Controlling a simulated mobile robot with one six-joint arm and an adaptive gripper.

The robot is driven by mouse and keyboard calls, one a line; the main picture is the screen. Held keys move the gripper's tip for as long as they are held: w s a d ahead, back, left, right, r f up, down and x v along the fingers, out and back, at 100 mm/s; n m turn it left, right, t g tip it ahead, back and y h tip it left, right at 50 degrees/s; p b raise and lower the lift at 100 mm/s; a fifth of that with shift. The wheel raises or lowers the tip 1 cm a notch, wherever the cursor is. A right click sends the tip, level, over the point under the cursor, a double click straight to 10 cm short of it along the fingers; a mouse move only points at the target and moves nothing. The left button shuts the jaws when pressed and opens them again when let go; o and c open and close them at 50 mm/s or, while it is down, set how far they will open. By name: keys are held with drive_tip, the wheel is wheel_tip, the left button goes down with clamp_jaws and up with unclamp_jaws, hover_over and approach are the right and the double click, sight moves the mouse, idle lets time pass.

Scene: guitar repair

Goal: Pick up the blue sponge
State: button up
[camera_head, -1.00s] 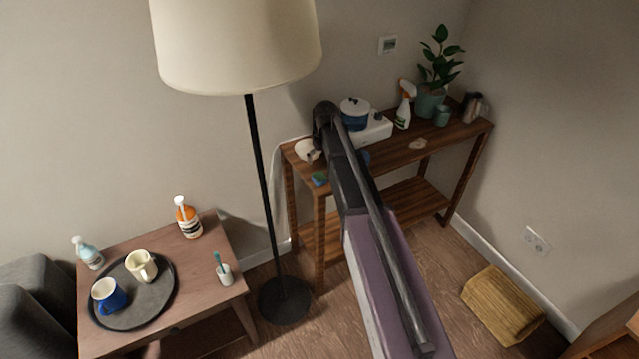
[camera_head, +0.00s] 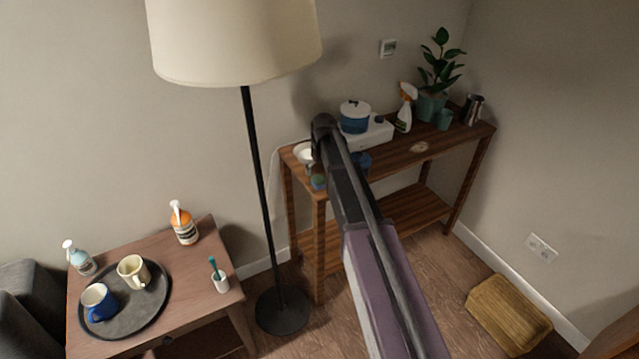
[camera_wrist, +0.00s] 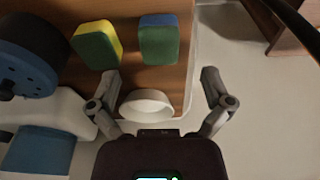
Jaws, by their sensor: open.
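The blue sponge (camera_wrist: 159,40), blue with a green face, lies on the wooden shelf top near its edge in the wrist view. It also shows at the near left corner of the shelf in the head view (camera_head: 318,182). My gripper (camera_wrist: 160,79) is open and empty, with its fingers spread apart. In the wrist view the sponge lies just beyond the fingertips, between their lines and not touching them. A second sponge (camera_wrist: 97,45), yellow and green, lies to its left. In the head view my arm hides part of the shelf.
A white bowl (camera_wrist: 147,105) sits on the shelf between my fingers and below the sponge in the wrist view. A round dark blue object (camera_wrist: 30,60) stands at the left. A floor lamp (camera_head: 262,190) stands left of the shelf. A pot (camera_head: 354,116) stands behind my arm.

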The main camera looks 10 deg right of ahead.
sight(319, 179)
drive_tip(key=shift+f, duration=0.1)
drive_tip(key=shift+w+a+f+b, duration=0.1)
drive_tip(key=shift+w+f+b, duration=0.1)
drive_tip(key=shift+f+b, duration=1.1)
drive_tip(key=shift+w+f+b, duration=0.2)
drive_tip(key=shift+f+b, duration=1)
drive_tip(key=shift+b, duration=0.1)
drive_tip(key=c, duration=0.8)
drive_tip(key=shift+o, duration=0.2)
